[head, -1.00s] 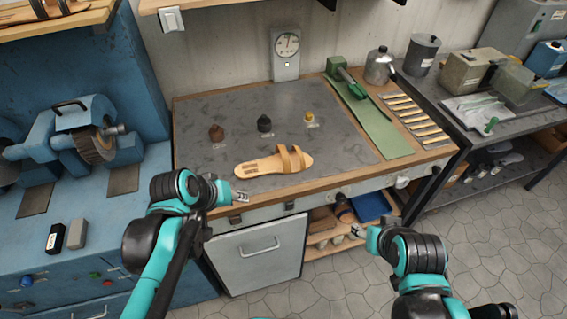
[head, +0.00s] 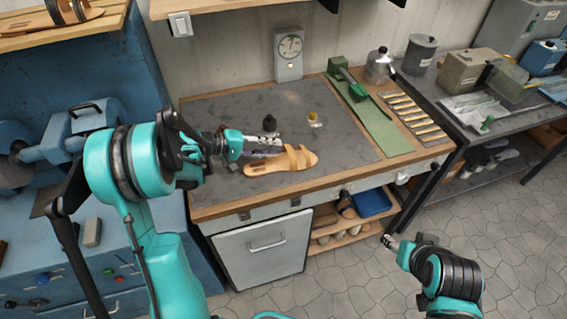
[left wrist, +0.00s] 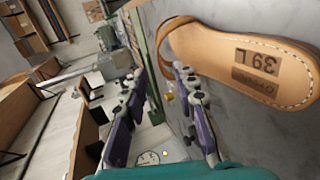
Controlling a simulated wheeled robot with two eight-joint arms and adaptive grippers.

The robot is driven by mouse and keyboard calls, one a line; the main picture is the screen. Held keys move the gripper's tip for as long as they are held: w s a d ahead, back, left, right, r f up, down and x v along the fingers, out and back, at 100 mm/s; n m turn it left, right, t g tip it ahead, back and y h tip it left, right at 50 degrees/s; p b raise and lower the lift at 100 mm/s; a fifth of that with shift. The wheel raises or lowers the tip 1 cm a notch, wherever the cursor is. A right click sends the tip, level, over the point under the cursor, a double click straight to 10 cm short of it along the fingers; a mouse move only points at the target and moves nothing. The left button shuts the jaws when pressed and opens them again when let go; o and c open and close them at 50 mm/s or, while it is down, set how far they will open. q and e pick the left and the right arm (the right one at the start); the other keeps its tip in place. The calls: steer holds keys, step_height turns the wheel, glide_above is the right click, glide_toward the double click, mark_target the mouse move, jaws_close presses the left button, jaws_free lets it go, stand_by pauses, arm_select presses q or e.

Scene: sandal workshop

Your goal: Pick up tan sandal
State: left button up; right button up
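My left gripper (head: 272,147) is over the bench just behind the sandal's heel half. Its fingers are spread with nothing between them in the left wrist view (left wrist: 158,75), and the sandal is beside the right finger. My right gripper (head: 390,241) hangs in front of the bench, too small to read.
A gauge (head: 289,50) stands at the wall. The bench top right of the sandal is clear.

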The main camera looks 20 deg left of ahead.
mark_target(288, 148)
arm_select(q)
steer(key=b+x, duration=0.2)
steer(key=x, duration=0.4)
steer(key=shift+w+d+f, duration=0.1)
steer(key=shift+d, duration=0.15)
steer(key=shift+a, duration=0.1)
steer(key=shift+c, duration=1.1)
jaws_close()
